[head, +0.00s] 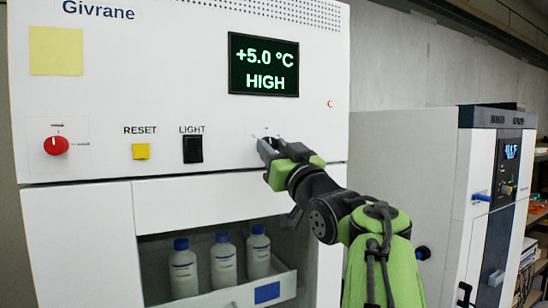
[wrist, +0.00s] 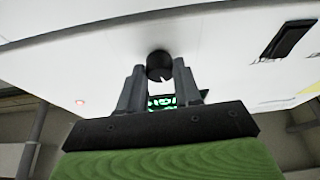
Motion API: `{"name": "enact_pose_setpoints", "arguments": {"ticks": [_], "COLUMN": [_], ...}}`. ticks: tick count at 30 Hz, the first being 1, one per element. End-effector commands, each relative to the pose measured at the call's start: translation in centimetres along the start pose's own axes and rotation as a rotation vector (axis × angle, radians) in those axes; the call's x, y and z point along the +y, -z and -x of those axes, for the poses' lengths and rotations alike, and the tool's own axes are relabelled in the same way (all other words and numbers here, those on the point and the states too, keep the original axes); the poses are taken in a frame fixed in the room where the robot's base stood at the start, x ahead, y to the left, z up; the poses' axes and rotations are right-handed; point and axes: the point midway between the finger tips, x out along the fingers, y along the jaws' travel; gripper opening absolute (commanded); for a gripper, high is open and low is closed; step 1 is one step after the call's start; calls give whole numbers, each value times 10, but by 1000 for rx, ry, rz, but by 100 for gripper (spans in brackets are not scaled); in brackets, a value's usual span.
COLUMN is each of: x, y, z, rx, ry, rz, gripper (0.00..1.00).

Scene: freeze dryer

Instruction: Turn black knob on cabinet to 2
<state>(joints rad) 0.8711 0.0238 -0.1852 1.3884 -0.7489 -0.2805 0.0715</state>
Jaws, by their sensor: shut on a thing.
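The white cabinet (head: 90,100) marked Givrane fills the left and middle of the head view. My gripper (head: 266,146) is at its front panel, right of the LIGHT switch and below the display. In the wrist view the black knob (wrist: 160,66) sits on the white panel, between the fingertips of my gripper (wrist: 160,74), which is shut on it. A notch shows on the knob's lower edge there. In the head view my gripper hides the knob, and the small scale marks around it are too small to read.
The display (head: 263,65) reads +5.0 °C HIGH. A red knob (head: 56,145), a yellow RESET button (head: 140,151) and a black LIGHT switch (head: 192,149) are to the left. Below, an open drawer (head: 284,284) holds blue-capped bottles (head: 224,262). Another cabinet (head: 400,165) stands right.

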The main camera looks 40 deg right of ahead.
Motion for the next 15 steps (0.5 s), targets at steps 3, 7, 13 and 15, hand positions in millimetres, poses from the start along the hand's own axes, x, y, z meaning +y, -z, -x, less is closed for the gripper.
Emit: {"name": "enact_pose_setpoints", "arguments": {"ticks": [3,7,13,15], "x": [2,3,5,6], "y": [-2,-1,0,1], "z": [1,0,-1,-1], "rx": [2,0,-3,-4], "ry": [41,87,160,182], "rz": [101,215,387,444], "gripper": [3,3,3,3]}}
